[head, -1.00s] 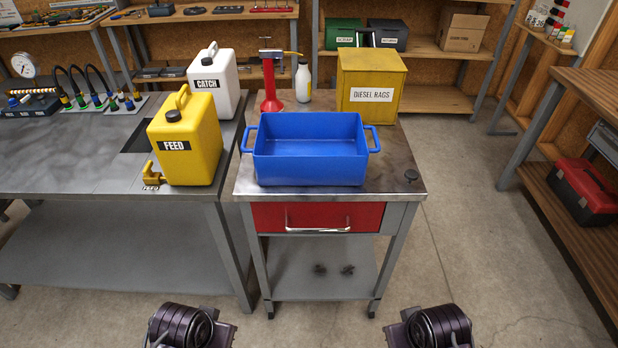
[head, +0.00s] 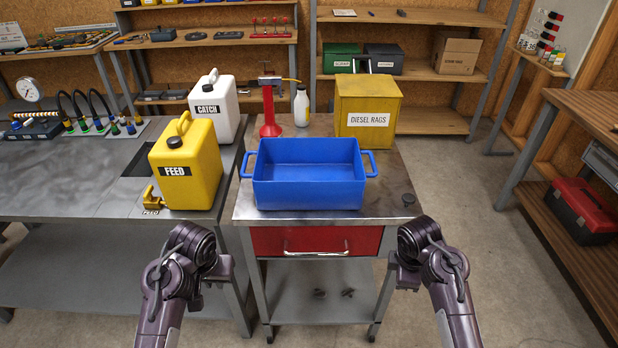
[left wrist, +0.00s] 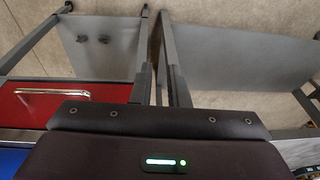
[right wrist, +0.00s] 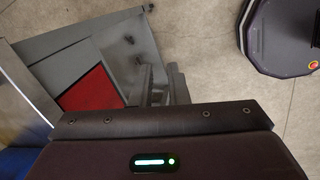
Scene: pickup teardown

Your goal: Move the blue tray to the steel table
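The blue tray (head: 308,188) is an open box with a handle at each end. It sits upright near the front of a metal-topped cart (head: 385,212) with a red drawer. A long grey metal-topped bench (head: 75,185) stands at left; I cannot tell which surface is the steel table. My left gripper (head: 228,275) is in front of the cart, low and left of the tray. My right gripper (head: 398,275) mirrors it at right. Both are empty and clear of the tray. The wrist views show a narrow gap between the fingers of each.
A yellow FEED jug (head: 187,170) and a white CATCH jug (head: 215,105) stand on the bench, left of the tray. Behind the tray are a red stand (head: 270,112), a white bottle (head: 301,106) and a yellow DIESEL RAGS box (head: 368,108). Floor right of the cart is clear.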

